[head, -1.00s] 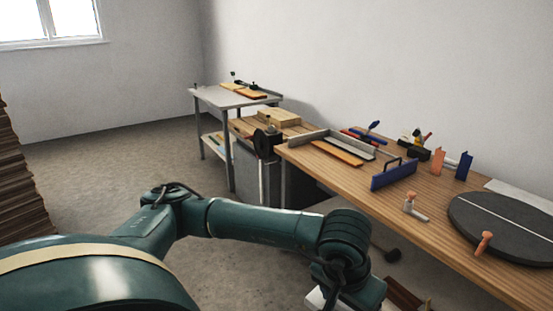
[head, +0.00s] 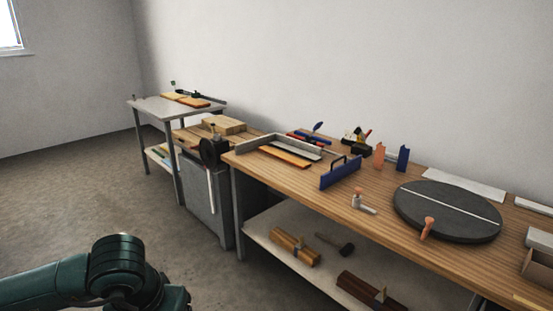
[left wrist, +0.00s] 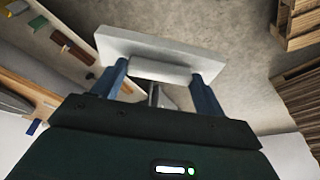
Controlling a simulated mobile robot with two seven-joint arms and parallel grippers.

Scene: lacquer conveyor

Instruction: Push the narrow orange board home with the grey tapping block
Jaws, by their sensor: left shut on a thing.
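The orange board (head: 285,157) lies flat on the wooden workbench, inside a grey angled rail (head: 262,141). A gap to the rail cannot be judged at this distance. My left gripper (left wrist: 160,74) is shut on a pale grey block (left wrist: 165,47), which I take as the tapping block. The block sits across the two blue fingers and is held in the air over the floor, well away from the bench. In the head view only my left arm shows at the lower left; its gripper is cut off. My right gripper is not in view.
The workbench (head: 335,205) carries a blue handled piece (head: 341,172), a dark round disc (head: 447,211) and small clamps. A far grey table (head: 150,107) holds more orange boards (head: 194,102). A lower shelf (head: 285,240) holds wood pieces and a mallet. Floor at left is clear.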

